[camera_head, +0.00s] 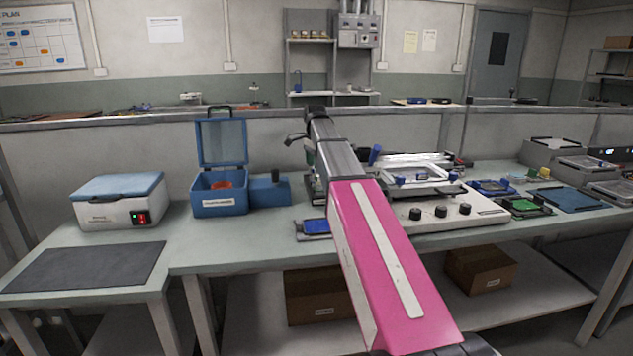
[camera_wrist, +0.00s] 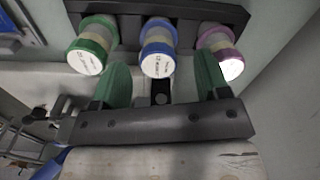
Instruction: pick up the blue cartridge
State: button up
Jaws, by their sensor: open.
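The blue cartridge (camera_wrist: 158,37) stands in the middle of a row of three in the wrist view, with a white label and a pale end facing the camera. A green cartridge (camera_wrist: 91,36) is on its left and a purple cartridge (camera_wrist: 216,40) on its right. A dark rack (camera_wrist: 120,7) lies behind them. My gripper (camera_wrist: 163,70) is open, its two green fingers apart and lined up on either side of the blue cartridge. The gap in depth is hard to tell. In the head view my arm hides the cartridges.
In the head view, an open blue box (camera_head: 220,206) and a white cooler (camera_head: 118,212) stand left on the bench (camera_head: 245,248). A white device with black knobs (camera_head: 440,214) and several trays are to the right. A dark mat (camera_head: 84,266) lies bare at the front left.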

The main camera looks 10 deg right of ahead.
jog(key=f, duration=0.4)
jog(key=shift+s+d+f, duration=0.1)
jog(key=shift+d+f, duration=0.05)
jog(key=shift+d, duration=0.05)
jog(key=c, duration=1.2)
jog(key=shift+o, duration=0.2)
